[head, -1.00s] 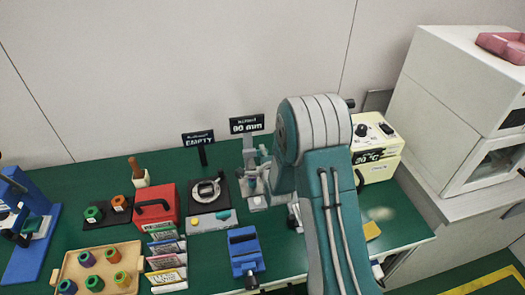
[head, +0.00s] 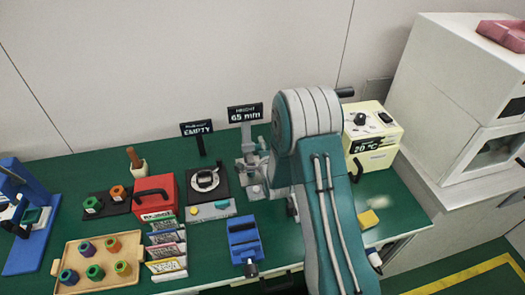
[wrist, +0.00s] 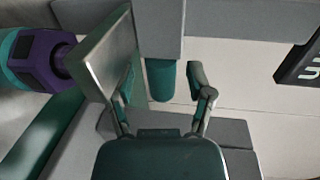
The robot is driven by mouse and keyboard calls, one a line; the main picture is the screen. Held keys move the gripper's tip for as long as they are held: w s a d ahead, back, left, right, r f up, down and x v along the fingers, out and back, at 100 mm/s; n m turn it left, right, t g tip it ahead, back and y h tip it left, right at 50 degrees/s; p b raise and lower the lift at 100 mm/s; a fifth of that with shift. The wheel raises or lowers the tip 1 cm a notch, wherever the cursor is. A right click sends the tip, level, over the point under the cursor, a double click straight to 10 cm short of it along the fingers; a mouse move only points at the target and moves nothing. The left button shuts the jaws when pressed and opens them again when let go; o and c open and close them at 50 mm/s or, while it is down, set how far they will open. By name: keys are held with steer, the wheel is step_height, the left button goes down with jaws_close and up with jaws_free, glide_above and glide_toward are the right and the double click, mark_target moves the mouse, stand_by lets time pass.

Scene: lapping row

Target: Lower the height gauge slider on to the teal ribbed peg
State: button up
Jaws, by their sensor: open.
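The height gauge (head: 246,150) stands at the back of the green bench, partly behind my arm, under a sign reading 65 mm. In the wrist view, a grey block with a rounded teal knob (wrist: 161,82), seemingly part of the slider, hangs between my fingers. My gripper (wrist: 165,90) is open, with a finger on each side of the knob; I cannot tell whether they touch it. A teal piece with a purple faceted collar (wrist: 38,55), perhaps the peg, lies at the left edge beside a grey metal plate (wrist: 103,55). Its ribs and any contact with the slider are unclear.
A sign reading 65 mm (head: 245,113) and one reading EMPTY (head: 197,128) stand behind. A black plate with a dial (head: 205,181), red box (head: 155,196), blue fixture (head: 243,240) and peg tray (head: 72,249) are left of my arm. A cream unit (head: 371,140) stands right.

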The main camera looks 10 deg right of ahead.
steer(key=s+r, duration=0.1)
steer(key=s, duration=1)
steer(key=shift+s+r, duration=0.3)
steer(key=shift+r, duration=0.05)
